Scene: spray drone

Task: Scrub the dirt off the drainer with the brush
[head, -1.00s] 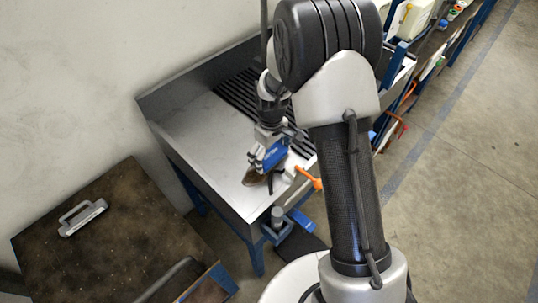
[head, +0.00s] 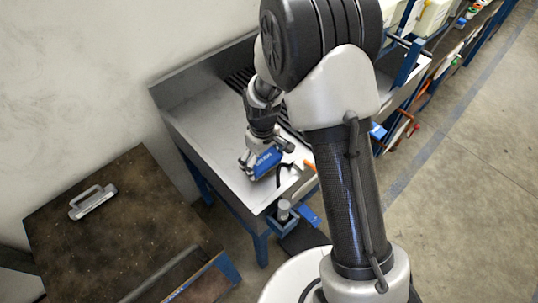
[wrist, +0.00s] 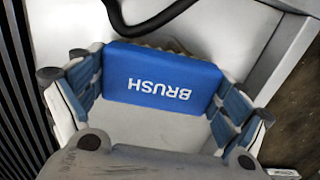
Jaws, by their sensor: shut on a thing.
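The blue brush (head: 266,161), with "BRUSH" in white letters, is held between the fingers of my gripper (head: 260,165). In the wrist view the brush (wrist: 160,82) sits across both fingers (wrist: 155,103). The drainer (head: 205,122) is a pale metal worktop with a raised back edge and dark slots (head: 241,78). My gripper is over its plain part, near the front. A little brown shows along the brush's far edge in the wrist view; I cannot tell bristles from dirt. Contact with the surface is hidden.
A black hose (wrist: 155,20) curves close to the brush. An orange-tipped item (head: 309,165) is at the drainer's right edge. A dark brown bench (head: 125,235) with a grey handle (head: 92,202) stands at lower left. Shelves with containers (head: 432,18) run along the upper right.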

